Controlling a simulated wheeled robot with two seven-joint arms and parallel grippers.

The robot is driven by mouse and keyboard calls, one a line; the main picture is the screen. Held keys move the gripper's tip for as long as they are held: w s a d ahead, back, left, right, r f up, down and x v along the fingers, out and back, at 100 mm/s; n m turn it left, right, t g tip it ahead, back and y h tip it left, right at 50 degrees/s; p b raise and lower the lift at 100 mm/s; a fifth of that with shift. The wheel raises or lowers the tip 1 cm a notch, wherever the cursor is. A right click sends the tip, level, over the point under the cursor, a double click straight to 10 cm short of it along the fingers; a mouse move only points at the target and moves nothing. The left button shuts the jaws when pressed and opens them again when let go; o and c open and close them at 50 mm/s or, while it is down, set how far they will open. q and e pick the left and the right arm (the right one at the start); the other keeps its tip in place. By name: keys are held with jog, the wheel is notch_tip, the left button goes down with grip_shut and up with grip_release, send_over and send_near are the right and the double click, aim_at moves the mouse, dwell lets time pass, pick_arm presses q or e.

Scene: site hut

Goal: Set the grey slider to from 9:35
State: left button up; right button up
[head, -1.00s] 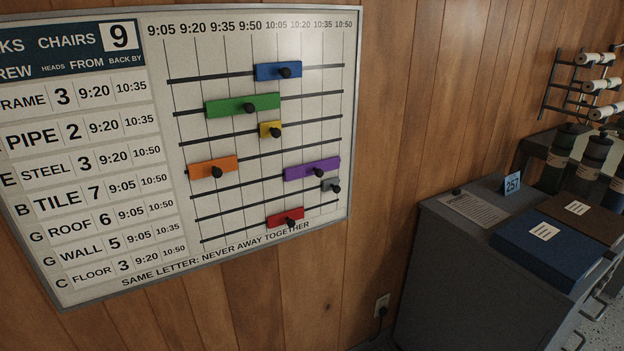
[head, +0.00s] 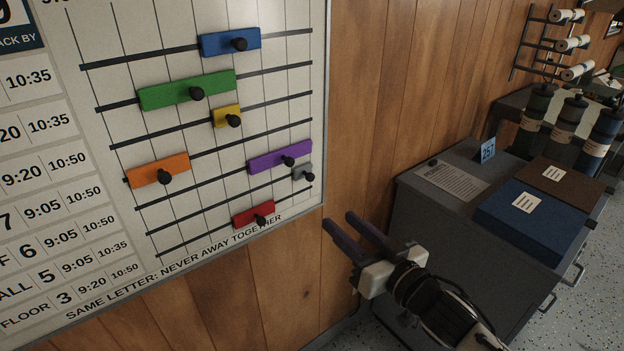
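The grey slider (head: 301,172) is a short block with a black knob. It sits at the far right end of its rail on the white board (head: 100,225), just below the purple slider (head: 265,160) and above the red slider (head: 243,217). The time headings are cut off above the view. My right gripper (head: 338,219) is open and empty, its two dark fingers apart. It is below and right of the grey slider, near the board's lower right corner, and appears not to touch anything. My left gripper is out of view.
Blue (head: 218,46), green (head: 165,93), yellow (head: 220,117) and orange (head: 145,172) sliders sit on other rails. A grey cabinet (head: 415,195) with a blue binder (head: 545,228) stands right of my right gripper. Bare wood wall (head: 375,80) lies between.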

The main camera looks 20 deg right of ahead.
aim_at(312, 179)
jog(key=shift+t, duration=0.4)
jog(key=w+a+r, duration=0.1)
jog(key=w, duration=0.2)
jog(key=w+r, duration=0.1)
jog(key=w, duration=0.3)
jog(key=w+a+r, duration=0.1)
jog(key=w, duration=0.3)
jog(key=shift+a+r+p, duration=0.25)
jog(key=shift+a+p, duration=0.1)
grip_shut()
